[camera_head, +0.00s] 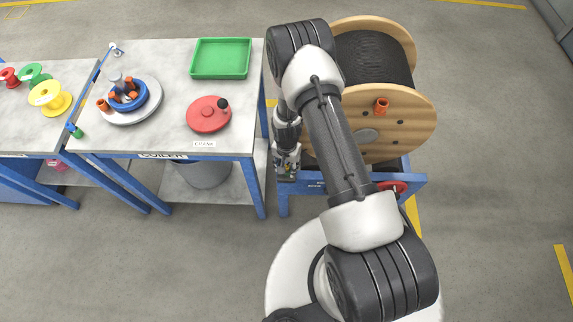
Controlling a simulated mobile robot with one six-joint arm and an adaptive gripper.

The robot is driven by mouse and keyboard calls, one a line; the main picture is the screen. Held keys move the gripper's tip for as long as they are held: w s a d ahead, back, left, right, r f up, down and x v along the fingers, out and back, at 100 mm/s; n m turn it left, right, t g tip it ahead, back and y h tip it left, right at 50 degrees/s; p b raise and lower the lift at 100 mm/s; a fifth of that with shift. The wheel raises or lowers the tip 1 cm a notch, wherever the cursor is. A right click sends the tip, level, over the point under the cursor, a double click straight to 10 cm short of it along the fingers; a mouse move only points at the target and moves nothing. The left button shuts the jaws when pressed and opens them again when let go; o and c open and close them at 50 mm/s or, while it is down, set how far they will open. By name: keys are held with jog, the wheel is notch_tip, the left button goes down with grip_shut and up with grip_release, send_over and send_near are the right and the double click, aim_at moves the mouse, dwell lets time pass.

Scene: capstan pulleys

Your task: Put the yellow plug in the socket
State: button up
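My gripper (287,172) points down beside the right end of the workbench, at the left front of the large wooden cable drum. Its fingers are small and dark here, and I cannot tell whether they are open or shut, or whether they hold anything. I cannot make out a yellow plug for certain. I cannot pick out the socket either; the area around my gripper is partly hidden by my arm.
The wooden drum (412,134) with black cable stands on a blue frame (325,188) with a red handwheel (388,187). The workbench (170,70) holds a green tray (220,72), a red crank disc (207,118) and a blue coil (144,104). Coloured spools, one yellow (49,97), stand far left.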

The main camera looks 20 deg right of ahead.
aim_at(286, 165)
grip_shut()
dwell(0.3)
jog(key=shift+r+p, duration=1.8)
jog(key=shift+r, duration=1)
